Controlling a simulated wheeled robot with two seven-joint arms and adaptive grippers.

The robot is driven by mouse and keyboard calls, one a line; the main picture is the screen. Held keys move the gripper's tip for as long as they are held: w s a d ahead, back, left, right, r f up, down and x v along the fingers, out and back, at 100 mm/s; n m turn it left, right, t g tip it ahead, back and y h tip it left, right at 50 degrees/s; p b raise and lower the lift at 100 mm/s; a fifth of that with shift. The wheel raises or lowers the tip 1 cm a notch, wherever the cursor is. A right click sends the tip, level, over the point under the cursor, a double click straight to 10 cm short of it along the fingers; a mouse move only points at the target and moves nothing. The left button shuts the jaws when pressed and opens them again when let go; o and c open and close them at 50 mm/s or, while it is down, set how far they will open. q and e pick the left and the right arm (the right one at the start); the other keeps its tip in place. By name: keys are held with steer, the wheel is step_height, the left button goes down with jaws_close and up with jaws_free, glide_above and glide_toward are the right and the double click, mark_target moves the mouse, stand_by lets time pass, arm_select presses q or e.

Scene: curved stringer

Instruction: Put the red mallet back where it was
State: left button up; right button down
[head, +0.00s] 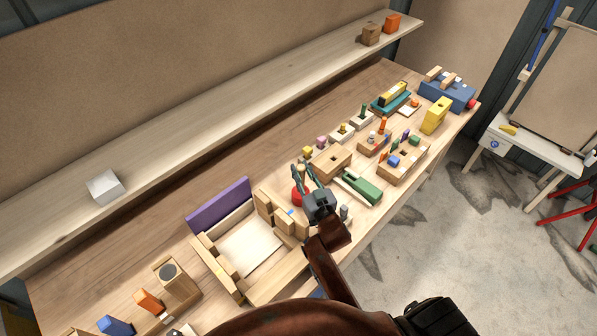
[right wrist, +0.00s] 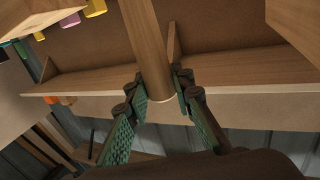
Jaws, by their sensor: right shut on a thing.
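My right gripper (head: 303,176) is over the workbench, beside the right end of the open wooden box. In the right wrist view its two green-padded fingers (right wrist: 160,88) are shut on a round wooden handle (right wrist: 152,45), whose end shows between them. A red rounded part (head: 297,196), which looks like the mallet's head, shows just left of the gripper in the head view. The gripper hides much of the mallet, and I cannot tell whether it touches the bench. My left gripper is not in view.
The open wooden box (head: 250,248) with a purple panel (head: 218,204) lies left of the gripper. A green toy (head: 361,187) and a wooden block with a hole (head: 330,162) are close on the right. Several toys fill the bench's far end. A long shelf (head: 210,130) runs behind.

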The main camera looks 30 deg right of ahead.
steer(key=c, duration=1.7)
jaws_free()
steer(key=shift+a, duration=0.1)
steer(key=shift+s, duration=0.1)
steer(key=s, duration=1.1)
steer(key=shift+s+a, duration=0.3)
steer(key=shift+s, duration=0.05)
